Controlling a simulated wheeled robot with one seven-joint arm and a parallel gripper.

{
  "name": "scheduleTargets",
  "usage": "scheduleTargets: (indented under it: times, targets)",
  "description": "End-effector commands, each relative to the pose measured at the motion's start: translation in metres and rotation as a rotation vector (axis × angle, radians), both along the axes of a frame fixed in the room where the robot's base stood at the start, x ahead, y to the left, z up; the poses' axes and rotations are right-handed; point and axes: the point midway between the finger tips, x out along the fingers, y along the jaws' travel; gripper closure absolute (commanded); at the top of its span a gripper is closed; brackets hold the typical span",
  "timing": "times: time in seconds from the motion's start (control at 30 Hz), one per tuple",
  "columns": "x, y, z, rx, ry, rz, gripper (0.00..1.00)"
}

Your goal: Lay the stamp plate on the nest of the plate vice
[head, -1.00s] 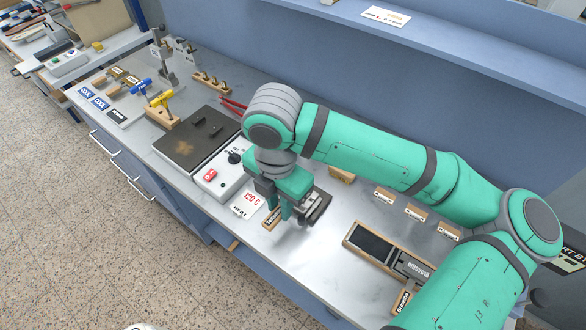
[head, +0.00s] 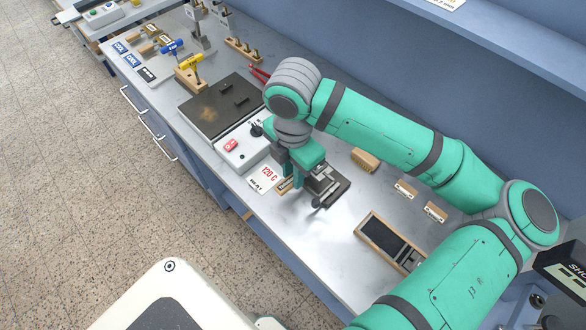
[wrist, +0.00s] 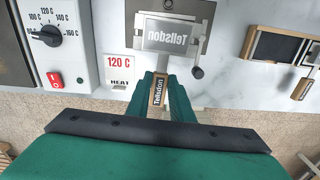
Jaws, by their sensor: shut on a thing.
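The handle also shows in the head view (head: 286,184). My gripper (wrist: 160,88) is shut on the handle; in the head view it (head: 289,187) is beside the heat card. The plate lies over the plate vice (head: 338,190), which has a lever with a dark knob (wrist: 198,73). The plate hides most of the nest. I cannot tell whether it rests fully on the nest or sits slightly above it.
A control box (head: 243,147) and a dark hot plate (head: 220,104) stand left of the vice. A "120 C" card (head: 266,175) lies close by. A wooden tray with a dark pad (wrist: 275,46) is to the right. Bench between vice and tray is clear.

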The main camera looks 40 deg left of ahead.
Motion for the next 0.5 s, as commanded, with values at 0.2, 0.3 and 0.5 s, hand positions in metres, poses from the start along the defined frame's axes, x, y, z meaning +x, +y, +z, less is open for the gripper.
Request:
scheduleTargets:
  times: [0.2,0.3,0.5]
  targets:
    - [0.000,0.000,-0.015,0.001,0.001,0.001,1.00]
    - [0.000,0.000,-0.022,0.000,0.001,0.001,1.00]
    - [0.000,0.000,-0.035,0.001,0.001,0.000,1.00]
